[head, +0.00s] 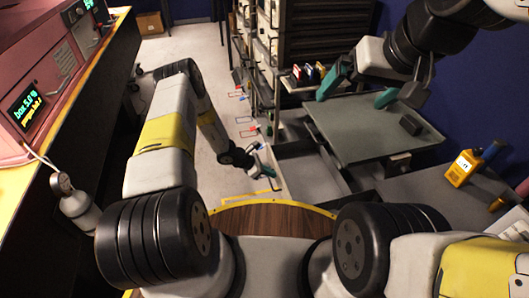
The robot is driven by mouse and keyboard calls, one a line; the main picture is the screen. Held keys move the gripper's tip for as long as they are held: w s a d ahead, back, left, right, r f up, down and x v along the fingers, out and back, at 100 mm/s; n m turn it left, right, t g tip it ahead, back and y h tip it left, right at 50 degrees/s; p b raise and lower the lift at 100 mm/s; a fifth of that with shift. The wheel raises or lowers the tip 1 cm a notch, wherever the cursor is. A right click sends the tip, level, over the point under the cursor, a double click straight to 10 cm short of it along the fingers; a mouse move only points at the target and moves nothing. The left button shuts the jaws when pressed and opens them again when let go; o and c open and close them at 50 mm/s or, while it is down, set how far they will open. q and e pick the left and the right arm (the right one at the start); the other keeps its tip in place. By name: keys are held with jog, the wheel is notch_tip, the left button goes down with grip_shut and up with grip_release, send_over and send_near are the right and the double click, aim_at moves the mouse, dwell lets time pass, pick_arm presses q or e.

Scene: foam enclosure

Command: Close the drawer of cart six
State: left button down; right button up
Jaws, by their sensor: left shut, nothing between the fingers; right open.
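A cart with a grey-green top (365,125) stands right of centre. No number is legible on it. A grey drawer (310,172) stands pulled out below the top, and its inside looks empty. Its pale front panel (273,183) faces left. My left gripper (268,171) is low at this panel, with its teal fingers shut and empty. I cannot tell whether it touches the panel. My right gripper (361,89) is above the far part of the cart top, with its teal fingers wide apart and empty.
A small black box (410,125) lies on the cart top. A yellow device (461,168) stands on a grey surface at right. A dark shelf rack (325,35) stands behind the cart. A pink machine (40,85) sits on the left bench. Pale floor (190,55) is open between.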

pick_arm(q)
jog(key=shift+w+d, duration=0.1)
jog(key=shift+d, duration=0.15)
jog(key=shift+d, duration=0.15)
jog(key=w+d, duration=0.2)
jog(key=d, duration=0.5)
jog(key=w+d, duration=0.3)
jog(key=d, duration=0.5)
jog(key=shift+a, duration=0.1)
